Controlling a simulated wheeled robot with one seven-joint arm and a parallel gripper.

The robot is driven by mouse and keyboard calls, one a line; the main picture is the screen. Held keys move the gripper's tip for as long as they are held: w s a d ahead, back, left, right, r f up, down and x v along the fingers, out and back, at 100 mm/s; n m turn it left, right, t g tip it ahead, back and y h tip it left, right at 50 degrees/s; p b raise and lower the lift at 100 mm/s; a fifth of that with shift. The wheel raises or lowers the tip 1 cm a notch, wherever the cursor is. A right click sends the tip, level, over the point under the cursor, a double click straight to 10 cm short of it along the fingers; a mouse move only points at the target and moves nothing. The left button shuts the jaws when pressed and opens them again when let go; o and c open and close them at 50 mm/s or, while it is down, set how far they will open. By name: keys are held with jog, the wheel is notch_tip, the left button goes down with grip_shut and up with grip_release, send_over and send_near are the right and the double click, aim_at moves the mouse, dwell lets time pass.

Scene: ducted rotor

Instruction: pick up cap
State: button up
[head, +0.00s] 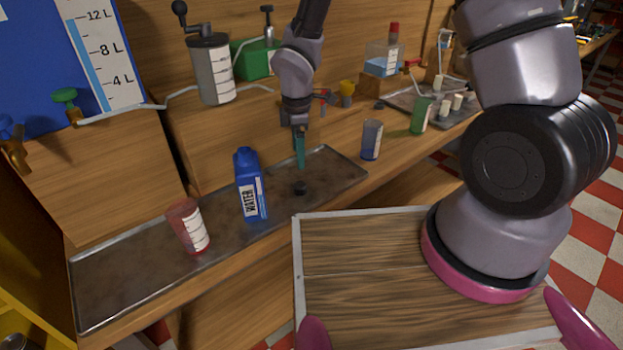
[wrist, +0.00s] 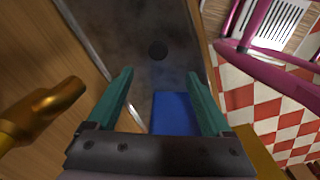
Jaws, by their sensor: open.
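The cap (head: 300,188) is a small dark round piece lying on the metal tray, right of the blue water bottle (head: 251,186). In the wrist view the cap (wrist: 158,50) lies ahead of the fingertips, roughly centred between them. My gripper (head: 300,150) points down above the tray, over and slightly behind the cap, and apart from it. In the wrist view its teal fingers (wrist: 160,75) are spread with nothing between them. The top of the blue bottle (wrist: 175,112) shows between the finger bases there.
The long metal tray (head: 120,280) also holds a red cup (head: 187,226) at the left. A clear bluish cup (head: 371,139) and a green cup (head: 420,115) stand to the right. A brass tap (wrist: 45,105) is close on the left in the wrist view. The tray around the cap is bare.

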aim_at(301, 184)
jog(key=f, duration=1.1)
jog(key=shift+w+d+f, duration=0.2)
jog(key=shift+w+f, duration=0.05)
jog(key=shift+w, duration=0.15)
grip_shut()
